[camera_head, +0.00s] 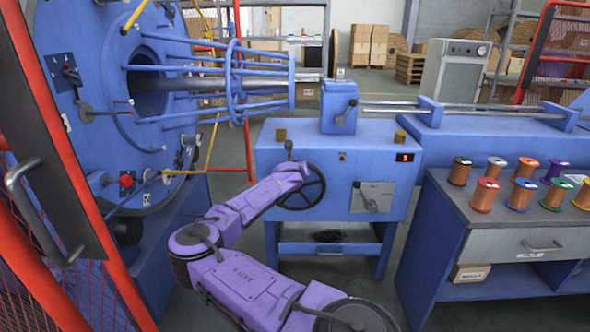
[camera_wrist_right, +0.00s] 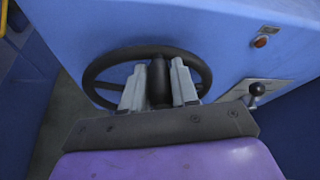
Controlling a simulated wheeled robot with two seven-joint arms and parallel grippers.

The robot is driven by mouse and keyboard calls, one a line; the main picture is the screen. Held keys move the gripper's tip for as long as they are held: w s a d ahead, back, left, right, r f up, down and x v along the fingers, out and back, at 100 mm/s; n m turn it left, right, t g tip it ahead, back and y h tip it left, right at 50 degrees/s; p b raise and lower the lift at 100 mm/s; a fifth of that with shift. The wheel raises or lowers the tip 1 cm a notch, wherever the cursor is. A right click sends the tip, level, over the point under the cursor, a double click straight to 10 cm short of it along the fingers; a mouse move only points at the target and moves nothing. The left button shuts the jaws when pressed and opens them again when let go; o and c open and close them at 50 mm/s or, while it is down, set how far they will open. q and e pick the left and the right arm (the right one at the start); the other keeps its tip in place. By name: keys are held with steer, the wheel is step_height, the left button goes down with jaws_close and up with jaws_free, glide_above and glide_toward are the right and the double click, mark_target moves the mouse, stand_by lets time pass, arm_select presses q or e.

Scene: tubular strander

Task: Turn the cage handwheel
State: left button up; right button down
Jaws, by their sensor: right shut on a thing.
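The handwheel (camera_head: 323,190) is a black spoked wheel on the front of the blue machine stand. It also shows in the right wrist view (camera_wrist_right: 101,65). My right gripper (camera_wrist_right: 158,84) is shut on the wheel's black handle (camera_wrist_right: 158,76), one grey finger on each side of it. In the head view my purple right arm reaches up to the wheel's left side and hides part of it; the fingers are hard to make out there. My left gripper is not in view.
The blue cage (camera_head: 238,80) stands above left, beside a large blue disc (camera_head: 75,35). A bench (camera_head: 470,212) with several spools stands right; a red-framed guard (camera_head: 60,160) stands left.

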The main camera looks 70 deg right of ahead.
steer(key=c, duration=1.2)
jaws_free()
steer(key=shift+f, duration=0.25)
steer(key=p+v, duration=0.1)
steer(key=v, duration=0.9)
steer(key=shift+a, duration=0.3)
